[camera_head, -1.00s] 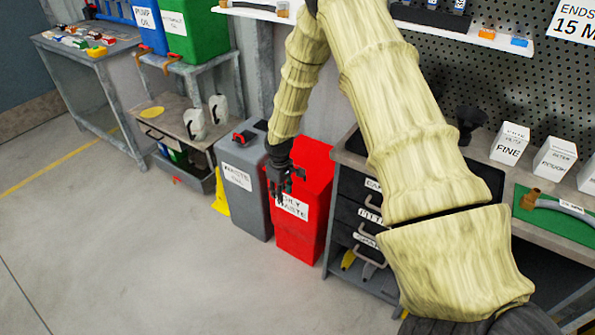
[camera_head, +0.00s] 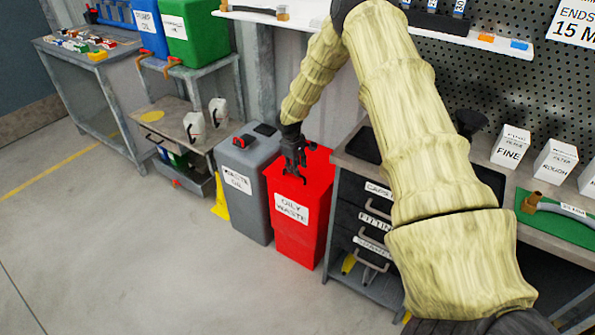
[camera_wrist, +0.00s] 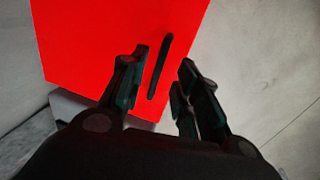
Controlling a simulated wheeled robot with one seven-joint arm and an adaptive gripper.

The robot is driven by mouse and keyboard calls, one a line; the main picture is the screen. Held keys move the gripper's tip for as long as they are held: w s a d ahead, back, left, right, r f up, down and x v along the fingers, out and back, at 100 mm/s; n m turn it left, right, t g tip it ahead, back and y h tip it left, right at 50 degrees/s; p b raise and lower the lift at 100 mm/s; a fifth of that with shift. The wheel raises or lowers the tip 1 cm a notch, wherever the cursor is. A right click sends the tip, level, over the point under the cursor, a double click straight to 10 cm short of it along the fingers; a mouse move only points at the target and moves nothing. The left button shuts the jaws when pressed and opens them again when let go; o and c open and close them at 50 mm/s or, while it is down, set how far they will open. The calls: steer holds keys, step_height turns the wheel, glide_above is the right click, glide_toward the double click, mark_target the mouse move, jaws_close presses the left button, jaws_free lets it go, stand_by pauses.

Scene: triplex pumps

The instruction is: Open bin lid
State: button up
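The red bin (camera_head: 300,235), with a white "OILY WASTE" label (camera_head: 291,208), stands on the floor. Its red lid (camera_head: 318,165) looks shut and flat. My gripper (camera_head: 292,172) is above the lid, pointing down. In the wrist view the red lid (camera_wrist: 85,45) fills the upper left, with a long dark handle or slot (camera_wrist: 160,66) on it. My gripper (camera_wrist: 163,62) is open there, its two fingers apart on either side of the dark strip. No grip on it shows. Whether the fingertips touch the lid I cannot tell.
A grey "WASTE OIL" bin (camera_head: 240,195) stands close on the left of the red bin. A dark drawer cabinet (camera_head: 362,215) is close on the right. A yellow floor sign (camera_head: 220,198) is left of the grey bin. The floor (camera_head: 150,260) in front is clear.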

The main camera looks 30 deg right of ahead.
steer(key=shift+w+d+f, duration=0.1)
steer(key=shift+d+f, duration=0.05)
steer(key=shift+f, duration=0.7)
steer(key=shift+d+f, duration=0.15)
steer(key=shift+f, duration=0.65)
jaws_close()
